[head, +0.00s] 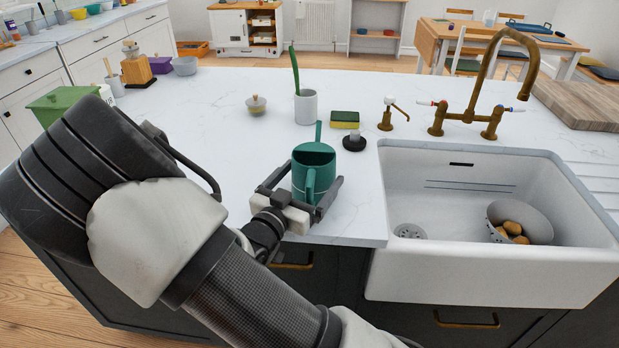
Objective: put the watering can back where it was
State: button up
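The green watering can (314,160) is upright near the front edge of the white countertop (225,120), just left of the sink. Its spout points away from me and its handle faces my gripper. My gripper (314,176) has one dark finger on each side of the can's body. I cannot tell whether both fingers press on it or a small gap is left. The can's underside is partly hidden, so I cannot tell whether it rests on the counter.
A black-knobbed stopper (354,141), a sponge (345,119), a white cup (306,107) and a small lidded jar (257,105) stand behind the can. A soap dispenser (387,114) and brass tap (470,115) stand behind the sink (400,185). A colander (535,222) sits inside it.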

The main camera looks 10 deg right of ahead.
jog(key=v, duration=1.2)
jog(key=shift+p, duration=0.35)
jog(key=shift+a, duration=0.1)
